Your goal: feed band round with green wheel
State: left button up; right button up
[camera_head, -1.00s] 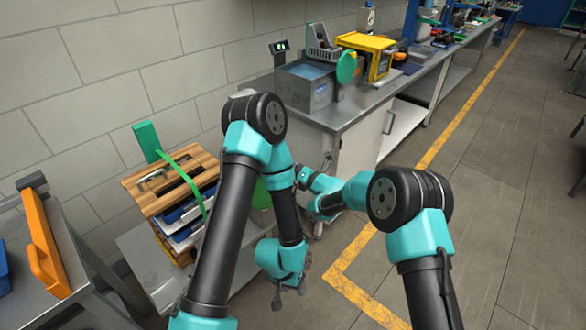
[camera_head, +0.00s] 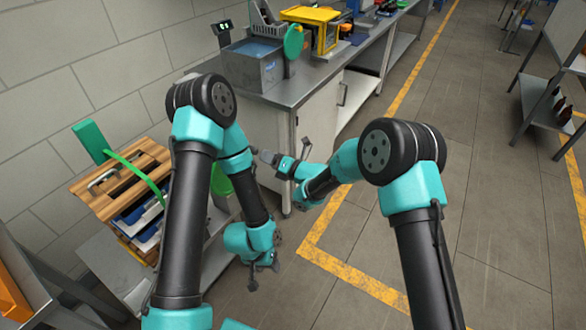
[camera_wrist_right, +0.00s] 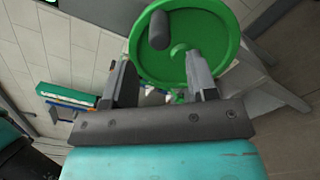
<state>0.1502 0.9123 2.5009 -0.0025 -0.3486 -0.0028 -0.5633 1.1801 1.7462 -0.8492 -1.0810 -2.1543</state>
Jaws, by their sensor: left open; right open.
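A green band (camera_head: 140,175) runs from a green block (camera_head: 92,140) over a stack with a wooden slatted top (camera_head: 115,190). A green wheel (camera_head: 221,180) shows beside the stack, partly hidden behind my left arm. In the right wrist view the green wheel (camera_wrist_right: 187,62) with its dark knob (camera_wrist_right: 158,30) lies just beyond the fingers; I cannot tell whether they touch it. My right gripper (camera_head: 272,160) is open, and its spread fingers show in the right wrist view (camera_wrist_right: 160,64). My left gripper (camera_head: 262,277) is open, low and apart from the stack.
An orange piece (camera_head: 12,300) is at the lower left. A shelf rack (camera_head: 545,100) stands at right. The floor between is clear.

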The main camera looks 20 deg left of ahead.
jog(key=v, duration=0.9)
jog(key=s+d+f+m+t+h, duration=0.1)
jog(key=d+f+m+h, duration=0.3)
jog(key=d+m, duration=0.45)
jog(key=d+f+m+t+h, duration=0.1)
jog(key=d+f+m+h, duration=0.1)
jog(key=d+f+m, duration=0.6)
jog(key=s+d+f+m+t+h, duration=0.1)
jog(key=d+f+m+h, duration=0.25)
jog(key=d+m, duration=0.45)
jog(key=s+d+f+m+g+h, duration=0.2)
jog(key=s+d+f+m+g, duration=0.1)
jog(key=s+d+m, duration=0.6)
jog(key=s+d+f+m+g+h, duration=0.2)
jog(key=s+d+f+m+g, duration=0.1)
jog(key=s+d+m, duration=0.6)
jog(key=s+d+f, duration=0.1)
jog(key=s, duration=0.2)
jog(key=shift+s+d+m, duration=0.15)
jog(key=shift+d+m, duration=0.2)
jog(key=shift+d, duration=0.05)
jog(key=shift+a, duration=0.1)
